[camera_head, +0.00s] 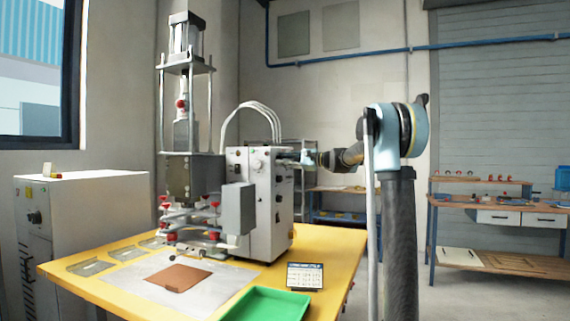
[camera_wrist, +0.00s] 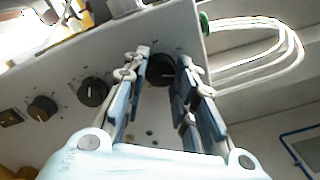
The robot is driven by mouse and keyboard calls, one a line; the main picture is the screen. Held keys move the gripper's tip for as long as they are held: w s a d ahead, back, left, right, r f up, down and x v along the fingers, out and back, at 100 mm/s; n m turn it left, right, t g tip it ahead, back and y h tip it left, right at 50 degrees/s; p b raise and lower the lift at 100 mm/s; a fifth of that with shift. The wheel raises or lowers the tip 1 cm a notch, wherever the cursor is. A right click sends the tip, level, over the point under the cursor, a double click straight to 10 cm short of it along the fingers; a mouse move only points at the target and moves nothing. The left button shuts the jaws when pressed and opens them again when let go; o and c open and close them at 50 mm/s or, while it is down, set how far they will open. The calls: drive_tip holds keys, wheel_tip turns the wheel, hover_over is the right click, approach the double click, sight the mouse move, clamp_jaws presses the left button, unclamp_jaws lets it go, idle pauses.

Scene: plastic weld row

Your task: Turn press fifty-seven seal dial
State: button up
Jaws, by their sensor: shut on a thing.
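A light grey control box (camera_head: 258,215) stands beside the press (camera_head: 190,175) on the yellow table. My gripper (camera_head: 300,157) reaches its upper right side from the right. In the wrist view a round black dial (camera_wrist: 161,70) with a pale mark sits on the panel between the fingertips of my gripper (camera_wrist: 163,72). The fingers are shut on its two sides. Any label that names the dial cannot be read. In the head view the gripped dial is too small and covered to make out clearly.
Other dark knobs sit along the same panel, one close by (camera_wrist: 93,91) and one farther left (camera_wrist: 42,108). White hoses (camera_wrist: 265,40) curve off the box edge.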

drive_tip(key=shift+w+d+m, duration=0.2)
drive_tip(key=shift+m, duration=0.5)
drive_tip(key=o, duration=0.9)
drive_tip(key=shift+o, duration=0.9)
drive_tip(key=shift+w+f, duration=0.1)
drive_tip(key=shift+f, duration=0.05)
drive_tip(key=v, duration=1.2)
